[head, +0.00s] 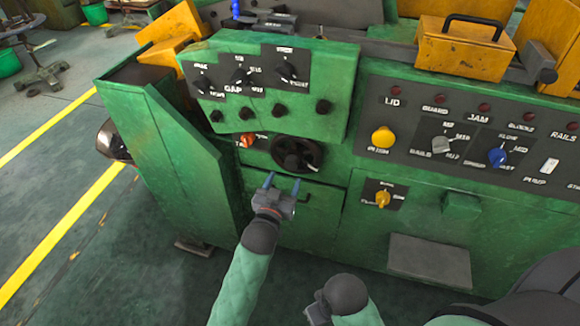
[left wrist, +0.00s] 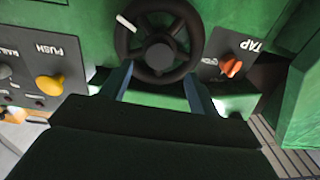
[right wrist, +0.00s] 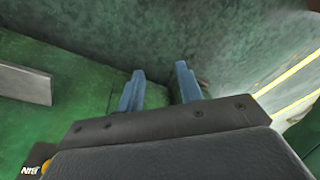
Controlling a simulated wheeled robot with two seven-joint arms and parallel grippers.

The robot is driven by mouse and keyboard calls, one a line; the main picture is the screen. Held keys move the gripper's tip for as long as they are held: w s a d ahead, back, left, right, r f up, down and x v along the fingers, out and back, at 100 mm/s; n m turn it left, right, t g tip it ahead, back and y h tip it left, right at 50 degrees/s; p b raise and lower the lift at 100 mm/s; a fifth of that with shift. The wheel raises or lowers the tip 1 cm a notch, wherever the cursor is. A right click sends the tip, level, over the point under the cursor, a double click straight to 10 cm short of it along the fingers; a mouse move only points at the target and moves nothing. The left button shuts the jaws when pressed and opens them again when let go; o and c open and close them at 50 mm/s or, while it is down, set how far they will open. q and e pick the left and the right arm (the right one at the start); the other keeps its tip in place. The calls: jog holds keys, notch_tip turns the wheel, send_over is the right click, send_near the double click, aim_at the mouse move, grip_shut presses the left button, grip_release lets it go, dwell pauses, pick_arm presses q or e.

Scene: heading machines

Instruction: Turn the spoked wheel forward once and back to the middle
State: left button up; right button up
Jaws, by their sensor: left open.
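The spoked wheel (head: 297,154) is a dark handwheel on the front of the green machine, below the sloped box of knobs. In the left wrist view the wheel (left wrist: 158,57) shows its spokes, hub and a small pale grip on its rim at the upper left. My left gripper (head: 282,182) is open and empty just below the wheel, with its blue fingers pointing up at it. In the left wrist view the fingertips spread near the wheel's lower rim; I cannot tell whether they touch. My right gripper (right wrist: 160,70) is open and empty, low before the machine.
An orange TAP knob (left wrist: 231,67) sits close beside the wheel. A yellow push button (head: 382,137) and a blue knob (head: 497,157) are on the panel at the right. A door handle (head: 305,198) lies below the wheel. A green side housing (head: 165,160) stands at the left.

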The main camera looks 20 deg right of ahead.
aim_at(290, 166)
pick_arm(q)
jog(key=shift+w+d+r, duration=0.15)
jog(key=shift+w+d, duration=0.1)
jog(key=shift+w, duration=0.1)
jog(key=p+x, duration=0.1)
jog(key=x, duration=0.4)
jog(key=shift+w+d+p, duration=0.2)
jog(key=shift+p, duration=0.1)
jog(key=shift+w+d, duration=0.25)
jog(key=shift+w, duration=0.2)
grip_shut()
pick_arm(e)
notch_tip(290, 166, down, 7)
jog(key=w, duration=0.2)
pick_arm(q)
jog(key=shift+a, duration=0.1)
pick_arm(e)
jog(key=shift+w, duration=0.1)
